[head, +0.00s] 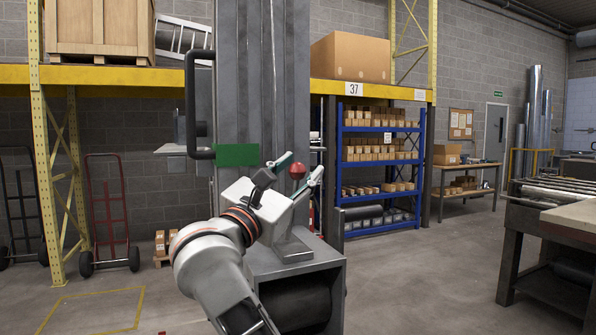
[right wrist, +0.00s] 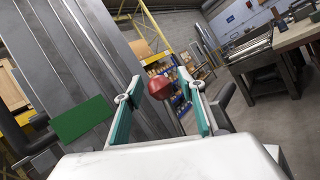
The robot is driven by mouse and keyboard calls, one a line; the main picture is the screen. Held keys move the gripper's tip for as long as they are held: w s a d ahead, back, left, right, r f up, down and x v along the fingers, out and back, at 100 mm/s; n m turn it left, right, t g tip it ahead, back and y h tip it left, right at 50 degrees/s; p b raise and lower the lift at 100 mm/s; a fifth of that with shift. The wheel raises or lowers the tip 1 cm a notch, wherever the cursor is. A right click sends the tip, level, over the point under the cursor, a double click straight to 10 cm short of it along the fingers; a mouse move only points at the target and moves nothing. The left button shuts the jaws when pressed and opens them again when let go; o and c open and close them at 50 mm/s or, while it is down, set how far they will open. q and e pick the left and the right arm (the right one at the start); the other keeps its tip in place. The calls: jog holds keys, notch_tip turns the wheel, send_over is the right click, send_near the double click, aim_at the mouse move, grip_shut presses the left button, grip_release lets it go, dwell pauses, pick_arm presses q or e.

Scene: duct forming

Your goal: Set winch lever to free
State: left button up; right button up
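The red knob (head: 297,171) of what looks like the winch lever shows in the head view in front of the grey column. My right gripper (head: 301,168) is open, with one green-padded finger on each side of the knob. In the right wrist view the knob (right wrist: 159,89) sits between the two fingers (right wrist: 164,95), with a gap on both sides; neither finger visibly touches it. My left gripper is not in view.
The ribbed grey column (head: 262,80) stands close behind the knob, with a green plate (head: 237,155) and a black handle (head: 190,100). A grey housing (head: 336,270) sits below my gripper. A workbench (head: 560,225) stands at right; the floor between is clear.

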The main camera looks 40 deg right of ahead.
grip_shut()
jog(key=w+a+f+n+t, duration=0.2)
jog(key=a+n+t, duration=0.6)
jog(key=a+n, duration=0.1)
jog(key=shift+a+t+p, duration=0.15)
jog(key=shift+t+p, duration=0.25)
jog(key=shift+w, duration=0.15)
grip_release()
dwell(0.3)
